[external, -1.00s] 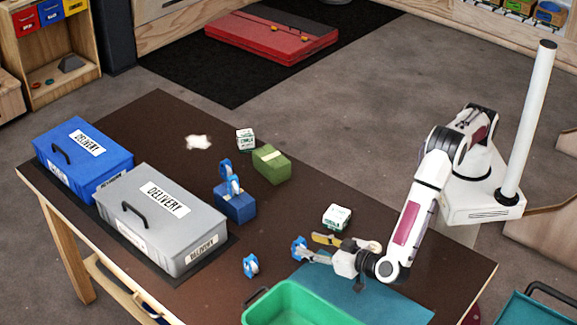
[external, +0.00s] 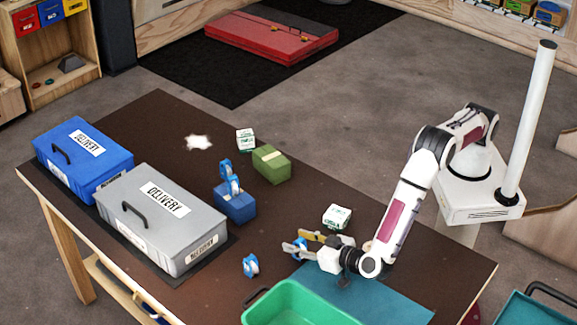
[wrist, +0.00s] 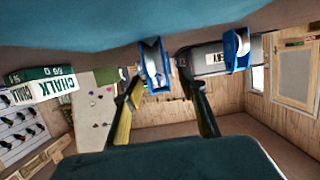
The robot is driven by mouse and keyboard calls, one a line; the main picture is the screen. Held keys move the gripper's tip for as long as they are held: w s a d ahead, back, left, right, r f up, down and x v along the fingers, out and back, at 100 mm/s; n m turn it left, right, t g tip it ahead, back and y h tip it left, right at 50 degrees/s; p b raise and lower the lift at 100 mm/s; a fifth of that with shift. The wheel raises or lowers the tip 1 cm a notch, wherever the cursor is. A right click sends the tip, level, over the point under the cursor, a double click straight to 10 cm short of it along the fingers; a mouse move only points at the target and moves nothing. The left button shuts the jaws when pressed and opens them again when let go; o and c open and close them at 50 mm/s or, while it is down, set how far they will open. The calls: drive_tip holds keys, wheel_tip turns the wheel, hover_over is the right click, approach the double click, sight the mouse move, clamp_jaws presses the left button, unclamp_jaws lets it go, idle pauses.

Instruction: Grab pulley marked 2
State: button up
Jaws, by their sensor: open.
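A blue and white pulley (external: 299,246) stands on the table, between the open fingers of my gripper (external: 296,241). In the wrist view this pulley (wrist: 154,65) shows between the two fingertips (wrist: 155,84), nearer the left finger. I see no clear contact. A second pulley (external: 251,265) stands on the table to the left, also in the wrist view (wrist: 236,50). Two more pulleys, an upper one (external: 225,168) and a lower one (external: 234,185), are at the blue box (external: 236,206). I cannot read a number on any pulley.
A green bin (external: 300,304) stands close in front of my gripper. A chalk box (external: 337,216) lies just behind it, also in the wrist view (wrist: 40,86). A grey delivery box (external: 165,220) and a blue one (external: 85,158) stand at left. A green block (external: 270,163) lies farther back.

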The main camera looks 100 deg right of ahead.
sight(299, 240)
idle(0.3)
clamp_jaws()
drive_tip(key=shift+r, duration=0.1)
drive_tip(key=shift+r, duration=4.9)
